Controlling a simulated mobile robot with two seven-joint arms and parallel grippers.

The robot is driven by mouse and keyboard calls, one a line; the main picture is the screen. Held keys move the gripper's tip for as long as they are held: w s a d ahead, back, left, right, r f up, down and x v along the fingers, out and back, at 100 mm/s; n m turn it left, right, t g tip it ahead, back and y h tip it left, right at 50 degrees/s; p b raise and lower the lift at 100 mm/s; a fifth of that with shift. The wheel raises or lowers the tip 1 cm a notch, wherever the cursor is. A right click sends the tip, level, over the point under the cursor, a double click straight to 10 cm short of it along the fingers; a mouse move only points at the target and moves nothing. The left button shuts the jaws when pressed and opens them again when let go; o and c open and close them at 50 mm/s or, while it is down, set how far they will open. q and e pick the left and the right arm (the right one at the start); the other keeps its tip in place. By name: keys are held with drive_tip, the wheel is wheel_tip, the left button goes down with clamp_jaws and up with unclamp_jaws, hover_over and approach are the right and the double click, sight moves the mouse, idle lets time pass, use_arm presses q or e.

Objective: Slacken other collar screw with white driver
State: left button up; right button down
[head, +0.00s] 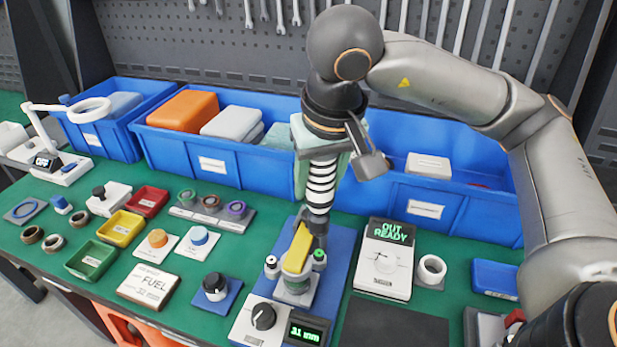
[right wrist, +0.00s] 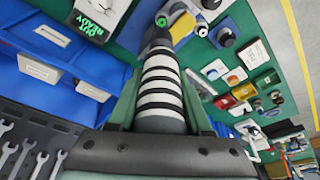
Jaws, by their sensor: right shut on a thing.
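My right gripper (head: 322,160) is shut on the white driver (head: 322,185), which has black bands. The driver points down, slightly tilted, its dark lower end over the collar fixture (head: 293,283). The fixture has a yellow part (head: 298,250) and two side screws: a white-and-black one (head: 271,265) at left and a green-topped one (head: 319,258) at right. The driver's lower end is near the green-topped screw; I cannot tell whether they touch. In the right wrist view, the driver (right wrist: 160,85) reaches up toward the green top (right wrist: 162,20). My left gripper is not in view.
The fixture stands on a blue base (head: 342,240) with a black knob (head: 263,316) and a small display in front. An "OUT READY" device (head: 388,262) and a white ring (head: 432,269) stand right. Blue bins (head: 213,165) line the back. Small trays and parts crowd the left.

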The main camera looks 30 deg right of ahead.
sight(319, 216)
drive_tip(key=shift+s+f+b, duration=0.25)
drive_tip(key=shift+f+b, duration=0.15)
drive_tip(key=shift+f, duration=0.2)
drive_tip(key=shift+f+b, duration=0.55)
drive_tip(key=shift+f, duration=0.25)
drive_tip(key=shift+f+b, duration=0.45)
drive_tip(key=shift+f, duration=0.45)
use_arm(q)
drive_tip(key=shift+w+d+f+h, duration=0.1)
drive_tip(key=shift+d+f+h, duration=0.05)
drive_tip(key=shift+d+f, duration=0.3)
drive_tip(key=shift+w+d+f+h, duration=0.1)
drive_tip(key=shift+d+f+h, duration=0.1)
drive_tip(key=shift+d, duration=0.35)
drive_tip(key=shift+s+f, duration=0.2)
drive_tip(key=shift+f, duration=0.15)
use_arm(e)
drive_tip(key=shift+f, duration=0.1)
use_arm(q)
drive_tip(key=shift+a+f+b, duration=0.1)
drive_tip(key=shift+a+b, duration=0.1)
drive_tip(key=shift+b, duration=0.1)
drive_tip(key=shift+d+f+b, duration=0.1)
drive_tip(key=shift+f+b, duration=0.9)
drive_tip(key=shift+b, duration=0.05)
use_arm(e)
drive_tip(key=shift+f, duration=1)
